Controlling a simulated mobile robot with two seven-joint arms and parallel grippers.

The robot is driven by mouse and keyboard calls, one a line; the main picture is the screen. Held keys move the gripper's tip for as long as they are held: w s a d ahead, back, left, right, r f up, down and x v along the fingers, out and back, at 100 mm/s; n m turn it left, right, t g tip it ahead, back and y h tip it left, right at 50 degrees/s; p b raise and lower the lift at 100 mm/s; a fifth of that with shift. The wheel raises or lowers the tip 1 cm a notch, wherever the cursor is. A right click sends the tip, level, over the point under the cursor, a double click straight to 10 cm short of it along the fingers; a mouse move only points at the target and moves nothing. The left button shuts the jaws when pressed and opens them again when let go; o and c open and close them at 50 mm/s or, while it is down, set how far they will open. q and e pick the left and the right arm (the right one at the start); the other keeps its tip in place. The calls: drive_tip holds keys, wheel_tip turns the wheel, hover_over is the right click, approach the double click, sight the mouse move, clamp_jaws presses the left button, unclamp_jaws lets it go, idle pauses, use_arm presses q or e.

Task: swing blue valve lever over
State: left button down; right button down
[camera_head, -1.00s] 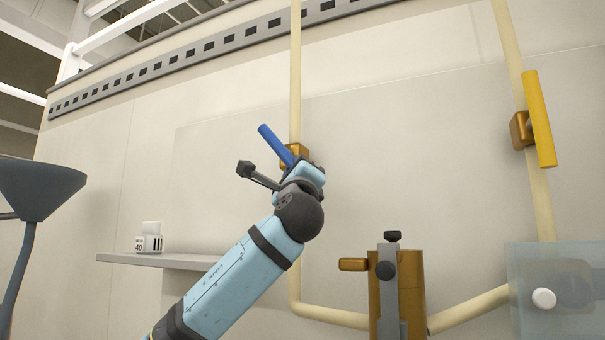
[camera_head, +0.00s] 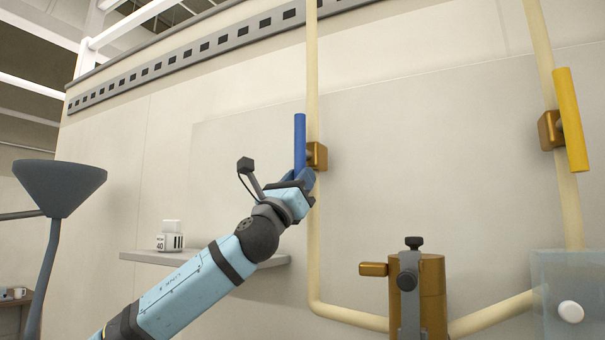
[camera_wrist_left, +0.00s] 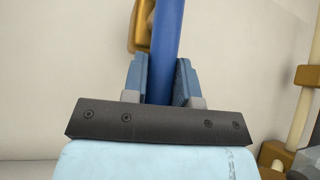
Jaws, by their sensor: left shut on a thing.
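The blue valve lever (camera_head: 300,140) stands nearly upright in the head view, just left of its brass valve body (camera_head: 318,155) on a cream vertical pipe. My left gripper (camera_head: 302,180) is shut on the lower part of the lever, with the arm reaching up from the lower left. In the left wrist view the blue lever (camera_wrist_left: 166,45) runs up between the two blue finger pads (camera_wrist_left: 160,82), and the brass valve body (camera_wrist_left: 143,28) shows behind it. My right gripper is not in view.
A yellow lever (camera_head: 571,120) sits on another pipe at the right. A brass cylinder device (camera_head: 432,295) and a translucent box (camera_head: 570,285) stand lower right. A grey shelf (camera_head: 150,257) holds a small white box (camera_head: 170,238). A dark funnel shape (camera_head: 58,185) is at the left.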

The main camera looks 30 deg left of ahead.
use_arm(q)
drive_tip(key=shift+a+r+m+h, duration=0.1)
drive_tip(key=shift+m+h, duration=0.2)
drive_tip(key=c, duration=0.9)
unclamp_jaws()
drive_tip(key=b+v, duration=0.4)
drive_tip(key=v, duration=1)
drive_tip(key=shift+b, duration=0.3)
drive_tip(key=shift+r, duration=0.1)
